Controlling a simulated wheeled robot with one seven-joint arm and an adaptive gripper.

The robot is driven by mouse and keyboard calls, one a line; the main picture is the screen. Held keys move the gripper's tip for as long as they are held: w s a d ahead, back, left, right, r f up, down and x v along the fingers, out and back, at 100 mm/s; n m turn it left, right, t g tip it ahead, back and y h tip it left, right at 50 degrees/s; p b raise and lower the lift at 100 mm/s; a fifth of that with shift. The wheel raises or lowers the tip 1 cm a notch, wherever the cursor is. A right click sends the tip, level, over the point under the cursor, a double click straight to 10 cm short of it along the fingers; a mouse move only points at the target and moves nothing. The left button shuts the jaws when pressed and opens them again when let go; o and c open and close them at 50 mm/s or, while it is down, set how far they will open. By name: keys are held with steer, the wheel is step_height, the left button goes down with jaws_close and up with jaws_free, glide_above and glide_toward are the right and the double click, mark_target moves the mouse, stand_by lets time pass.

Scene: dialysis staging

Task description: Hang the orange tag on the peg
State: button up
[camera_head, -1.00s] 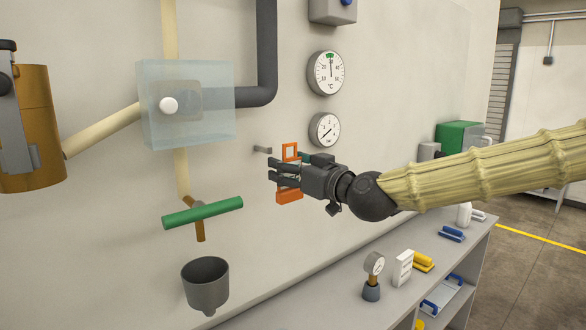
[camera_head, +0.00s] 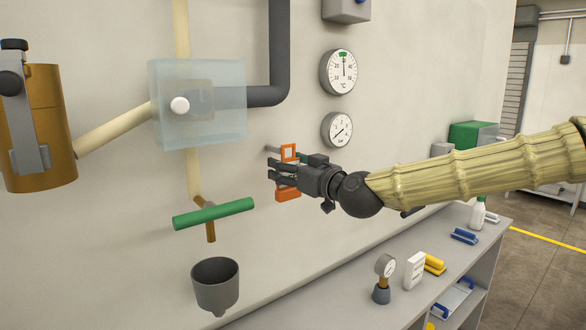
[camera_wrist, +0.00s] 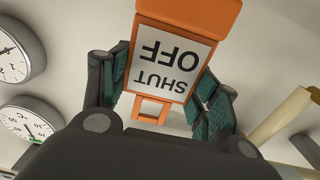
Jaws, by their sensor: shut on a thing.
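The orange tag (camera_head: 288,194) is held between the fingers of my gripper (camera_head: 277,176), with its square loop (camera_head: 289,149) sticking up above them. The wrist view shows its white label (camera_wrist: 168,65), reading "SHUT OFF" upside down, between the two teal finger pads of my gripper (camera_wrist: 162,90). The loop shows below the label there. The grey peg (camera_head: 270,149) sticks out of the wall just left of the loop, at about its height in the head view. I cannot tell whether the peg enters the loop. I cannot make out the peg in the wrist view.
Two round gauges (camera_head: 338,72) are on the wall up and right of the tag. A green-handled valve (camera_head: 213,213) and a grey funnel (camera_head: 215,287) are to the lower left. A clear box (camera_head: 197,128) around a pipe is left. A bench (camera_head: 345,307) with small items stands below.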

steer(key=shift+f+b+x, duration=0.2)
steer(key=shift+x, duration=0.75)
steer(key=shift+f+b+x, duration=0.15)
steer(key=shift+f+x, duration=0.05)
steer(key=shift+x, duration=0.75)
steer(key=shift+w, duration=0.1)
steer(key=o, duration=1)
